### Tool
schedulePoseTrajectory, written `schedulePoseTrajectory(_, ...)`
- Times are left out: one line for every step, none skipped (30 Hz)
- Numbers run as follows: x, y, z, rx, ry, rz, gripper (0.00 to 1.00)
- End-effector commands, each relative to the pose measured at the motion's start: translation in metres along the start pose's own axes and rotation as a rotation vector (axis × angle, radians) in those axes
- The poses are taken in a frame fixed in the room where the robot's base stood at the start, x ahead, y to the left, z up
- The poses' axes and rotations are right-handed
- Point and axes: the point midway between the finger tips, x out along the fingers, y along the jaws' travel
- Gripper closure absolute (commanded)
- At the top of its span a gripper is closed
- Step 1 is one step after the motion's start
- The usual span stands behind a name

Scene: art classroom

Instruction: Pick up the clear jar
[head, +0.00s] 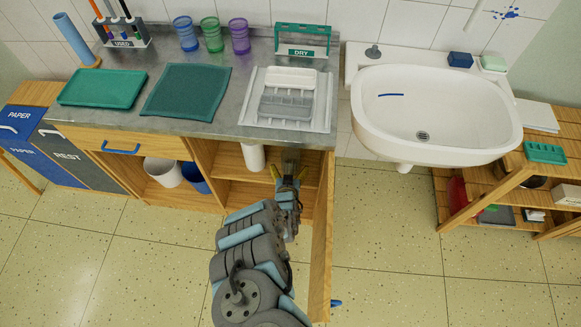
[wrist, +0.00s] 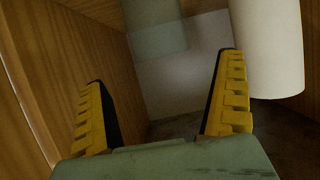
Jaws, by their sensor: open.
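My gripper (head: 289,173) reaches into the open cabinet under the counter. In the wrist view, its yellow-and-black fingers (wrist: 168,105) are wide apart with nothing clearly held. Between and beyond them is a pale grey-green, see-through-looking shape (wrist: 165,50). It may be the clear jar, but its outline is too faint to be sure. In the head view, a small greyish patch shows between the fingertips, too dim to identify. My arm hides part of the cabinet.
A white cylinder (wrist: 270,45) stands close to the right finger; a white cylinder also shows on the cabinet shelf (head: 253,157). A wooden wall (wrist: 35,80) is close on the left. The cabinet door (head: 321,240) stands open right of my arm. The counter (head: 140,75) is above.

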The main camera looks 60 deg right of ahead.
Motion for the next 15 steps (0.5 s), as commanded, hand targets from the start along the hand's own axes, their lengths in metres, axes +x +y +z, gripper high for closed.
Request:
schedulePoseTrajectory(0.011, 0.001, 0.003, 0.003, 0.004, 0.002, 0.00)
schedulePoseTrajectory(0.014, 0.001, 0.002, 0.002, 0.005, 0.001, 0.00)
schedulePoseTrajectory(0.016, 0.001, 0.001, 0.000, 0.004, 0.000, 0.00)
schedulePoseTrajectory(0.019, 0.001, 0.001, -0.001, 0.003, 0.001, 0.00)
schedulePoseTrajectory(0.021, 0.002, 0.001, -0.001, 0.002, 0.001, 0.00)
schedulePoseTrajectory(0.024, 0.002, 0.002, -0.002, 0.001, 0.002, 0.00)
schedulePoseTrajectory(0.025, 0.002, 0.002, -0.002, 0.001, 0.002, 0.00)
schedulePoseTrajectory(0.027, 0.002, 0.002, -0.002, 0.001, 0.002, 0.00)
schedulePoseTrajectory(0.029, 0.002, 0.001, -0.002, 0.002, 0.002, 0.00)
schedulePoseTrajectory(0.030, 0.002, 0.001, -0.001, 0.002, 0.001, 0.00)
schedulePoseTrajectory(0.031, 0.001, 0.001, -0.001, 0.002, 0.001, 0.00)
schedulePoseTrajectory(0.032, 0.001, 0.000, -0.001, 0.002, 0.001, 0.00)
schedulePoseTrajectory(0.032, 0.001, 0.000, -0.001, 0.002, 0.001, 0.00)
schedulePoseTrajectory(0.032, 0.001, 0.000, -0.001, 0.001, 0.001, 0.00)
schedulePoseTrajectory(0.033, 0.001, 0.000, 0.000, 0.001, 0.001, 0.00)
